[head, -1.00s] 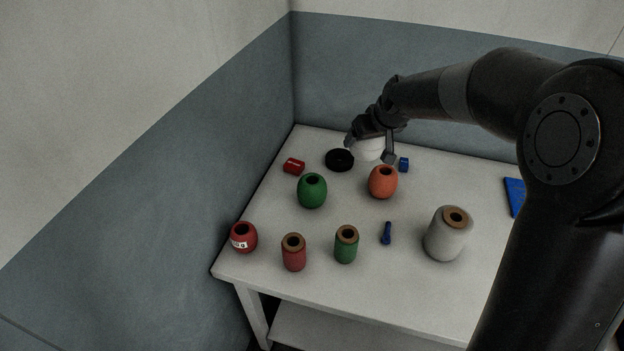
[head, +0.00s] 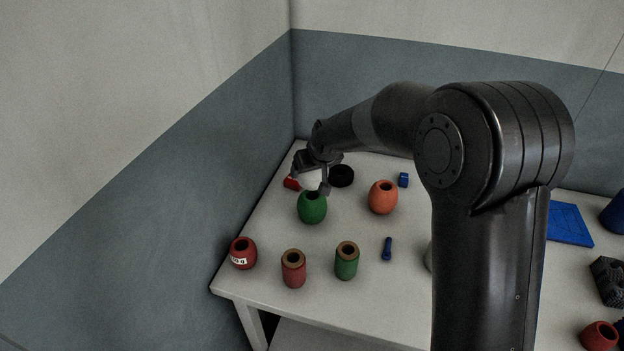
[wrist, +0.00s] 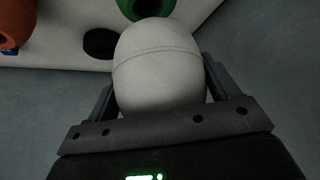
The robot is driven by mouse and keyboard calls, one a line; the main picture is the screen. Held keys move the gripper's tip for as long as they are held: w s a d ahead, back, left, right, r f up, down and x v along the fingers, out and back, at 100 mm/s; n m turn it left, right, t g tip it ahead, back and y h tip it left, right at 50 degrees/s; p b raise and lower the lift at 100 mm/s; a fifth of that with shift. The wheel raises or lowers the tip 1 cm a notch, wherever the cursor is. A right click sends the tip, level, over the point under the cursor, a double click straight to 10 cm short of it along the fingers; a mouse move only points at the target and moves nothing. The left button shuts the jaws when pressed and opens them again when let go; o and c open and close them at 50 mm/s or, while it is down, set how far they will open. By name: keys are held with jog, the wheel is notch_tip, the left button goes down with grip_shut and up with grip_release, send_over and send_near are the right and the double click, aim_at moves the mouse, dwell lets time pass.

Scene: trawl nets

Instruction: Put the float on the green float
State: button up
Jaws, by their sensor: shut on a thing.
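My gripper (head: 311,183) is shut on a white float (head: 311,178). In the wrist view the white float (wrist: 160,65) fills the space between the fingers, with a seam around it. The green float (head: 312,208) stands upright on the table, with a dark hole in its top. The white float is just behind it in the head view; whether they touch I cannot tell. In the wrist view the green float (wrist: 146,8) shows at the top edge, partly hidden by the white float.
An orange float (head: 383,198), a black ring (head: 341,176), a red block (head: 290,183) and a blue block (head: 403,180) are nearby on the table (head: 240,290). A red float (head: 243,254), red spool (head: 293,270), green spool (head: 346,262) and blue item (head: 387,249) stand in front.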

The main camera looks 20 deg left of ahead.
jog(key=shift+f, duration=2.05)
jog(key=o, duration=1)
jog(key=shift+f, duration=0.15)
